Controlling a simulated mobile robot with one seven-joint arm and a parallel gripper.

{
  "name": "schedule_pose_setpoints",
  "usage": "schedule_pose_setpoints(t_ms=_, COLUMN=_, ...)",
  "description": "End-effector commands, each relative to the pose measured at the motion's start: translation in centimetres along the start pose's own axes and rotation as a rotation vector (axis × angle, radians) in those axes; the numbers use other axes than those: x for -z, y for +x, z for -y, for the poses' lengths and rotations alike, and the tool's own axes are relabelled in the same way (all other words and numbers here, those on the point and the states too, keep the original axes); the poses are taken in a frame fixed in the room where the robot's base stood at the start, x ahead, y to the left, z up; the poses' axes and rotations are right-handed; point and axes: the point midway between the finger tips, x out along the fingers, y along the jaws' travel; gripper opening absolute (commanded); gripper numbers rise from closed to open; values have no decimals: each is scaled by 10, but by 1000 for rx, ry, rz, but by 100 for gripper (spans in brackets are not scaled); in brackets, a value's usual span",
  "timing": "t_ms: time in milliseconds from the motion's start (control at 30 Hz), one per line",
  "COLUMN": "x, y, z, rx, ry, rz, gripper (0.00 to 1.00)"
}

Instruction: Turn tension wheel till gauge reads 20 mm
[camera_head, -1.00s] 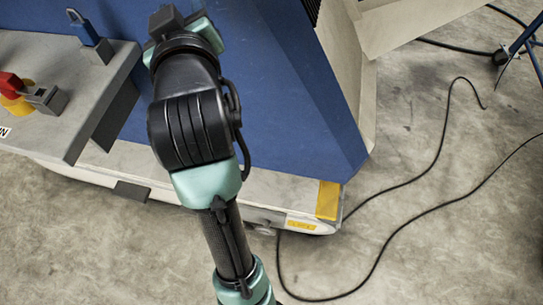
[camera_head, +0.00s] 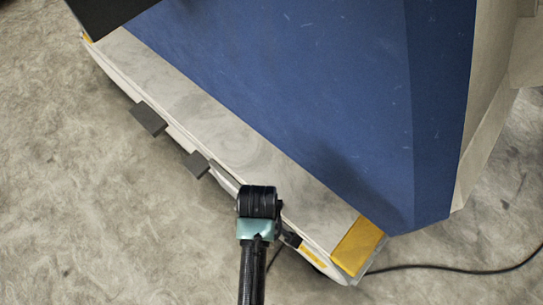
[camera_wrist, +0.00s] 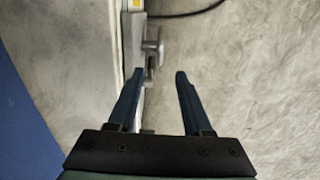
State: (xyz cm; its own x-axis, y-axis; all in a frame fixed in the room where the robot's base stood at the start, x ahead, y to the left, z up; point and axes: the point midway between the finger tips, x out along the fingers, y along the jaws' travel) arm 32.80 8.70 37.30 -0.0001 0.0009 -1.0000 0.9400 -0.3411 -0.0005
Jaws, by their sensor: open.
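In the wrist view my gripper (camera_wrist: 160,73) is open, its two dark blue fingers apart with nothing between them. A small grey metal knob (camera_wrist: 153,47) sticks out from the side of the pale machine base, just beyond the fingertips. It may be the tension wheel, but I cannot tell for sure. The fingers do not appear to be closed around it. In the head view my arm hides most of this spot, and the gripper cannot be made out clearly. I see no readable gauge in either view.
The blue machine body (camera_head: 330,90) stands on a pale base (camera_head: 215,115) with dark blocks (camera_head: 149,118) along its edge. A yellow patch (camera_head: 357,245) marks the base corner. A black cable (camera_head: 460,269) lies on the floor at right. Concrete floor (camera_head: 100,220) is clear at lower left.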

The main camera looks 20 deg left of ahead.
Motion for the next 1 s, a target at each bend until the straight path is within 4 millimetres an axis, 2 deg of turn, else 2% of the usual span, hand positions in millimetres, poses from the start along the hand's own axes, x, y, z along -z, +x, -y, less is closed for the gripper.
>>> schedule_pose_setpoints(t_ms=167, x=-1, y=23, z=2, rx=5, ry=-2, rz=4, gripper=50)
schedule_pose_setpoints(t_ms=400, x=-1, y=73, z=1, rx=3, ry=-1, rz=3, gripper=50)
schedule_pose_setpoints(t_ms=600, x=0, y=107, z=1, rx=2, ry=-1, rz=1, gripper=50)
schedule_pose_setpoints(t_ms=800, x=0, y=125, z=1, rx=1, ry=0, rz=1, gripper=50)
schedule_pose_setpoints(t_ms=1000, x=0, y=128, z=0, rx=0, ry=0, rz=0, gripper=50)
